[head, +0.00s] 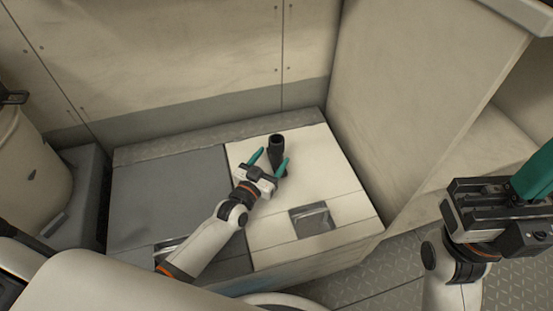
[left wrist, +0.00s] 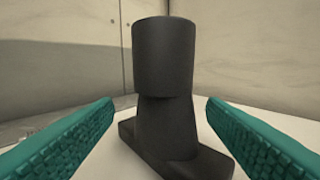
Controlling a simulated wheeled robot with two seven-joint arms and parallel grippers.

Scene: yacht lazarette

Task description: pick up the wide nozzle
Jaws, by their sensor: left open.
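The wide nozzle (head: 277,147) is a dark black piece with a round upper tube. It stands on the white locker lid in the head view. In the left wrist view the nozzle (left wrist: 165,70) stands upright in the middle, with a broader flat foot at its base. My left gripper (head: 269,160) is open, with its teal fingers on either side of the nozzle. In the left wrist view a gap shows between each finger and the nozzle. My right gripper (head: 532,175) is at the right edge of the head view, partly cut off, away from the nozzle.
The white lid (head: 335,180) has a recessed latch (head: 313,218) near its front. A grey lid (head: 170,195) adjoins it on the left. A wall panel (head: 400,100) rises close on the right, and another wall stands behind. The white lid around the nozzle is otherwise clear.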

